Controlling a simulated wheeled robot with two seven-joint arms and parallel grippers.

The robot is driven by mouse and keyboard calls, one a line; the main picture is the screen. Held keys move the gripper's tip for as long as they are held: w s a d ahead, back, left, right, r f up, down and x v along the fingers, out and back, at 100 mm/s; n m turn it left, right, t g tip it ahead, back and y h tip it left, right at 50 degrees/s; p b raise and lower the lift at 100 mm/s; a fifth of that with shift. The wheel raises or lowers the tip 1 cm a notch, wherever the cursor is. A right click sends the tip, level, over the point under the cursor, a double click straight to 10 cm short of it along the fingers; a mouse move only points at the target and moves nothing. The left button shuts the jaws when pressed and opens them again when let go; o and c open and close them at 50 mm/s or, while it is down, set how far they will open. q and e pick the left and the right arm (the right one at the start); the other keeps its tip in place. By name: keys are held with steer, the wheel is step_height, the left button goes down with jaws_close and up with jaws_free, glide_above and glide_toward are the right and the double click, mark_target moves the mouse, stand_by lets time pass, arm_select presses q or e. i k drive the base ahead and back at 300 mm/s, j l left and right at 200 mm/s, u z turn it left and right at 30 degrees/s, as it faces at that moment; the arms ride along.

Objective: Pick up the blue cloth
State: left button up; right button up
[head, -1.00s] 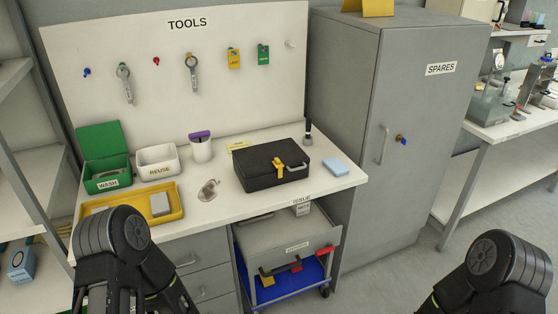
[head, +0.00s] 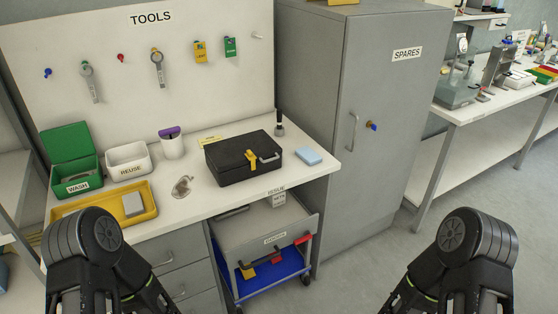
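A light blue folded cloth (head: 309,156) lies flat on the white worktop, near its right end and just right of the black case. It is small in the view, and nothing covers it. Dark links of both my arms show at the bottom left and bottom right, well apart from the cloth. Neither gripper's fingertips are in view.
The black case (head: 243,158) with a yellow latch stands left of the cloth. A dark-handled brush (head: 279,124) stands behind. A yellow tray (head: 97,207), green WASH box (head: 76,178) and white REUSE bin (head: 128,158) are farther left. A grey SPARES cabinet (head: 390,110) stands right.

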mark_target(306, 155)
steer(key=i+l+u, duration=0.1)
steer(key=u, duration=0.3)
steer(key=l+u, duration=0.25)
steer(key=u, duration=0.2)
steer(key=i+l+u, duration=0.1)
steer(key=l+u, duration=0.15)
steer(key=u, duration=0.15)
steer(key=l+u, duration=0.2)
steer(key=l, duration=0.6)
steer(key=l+u, duration=0.15)
steer(key=l, duration=0.65)
steer(key=k, duration=0.05)
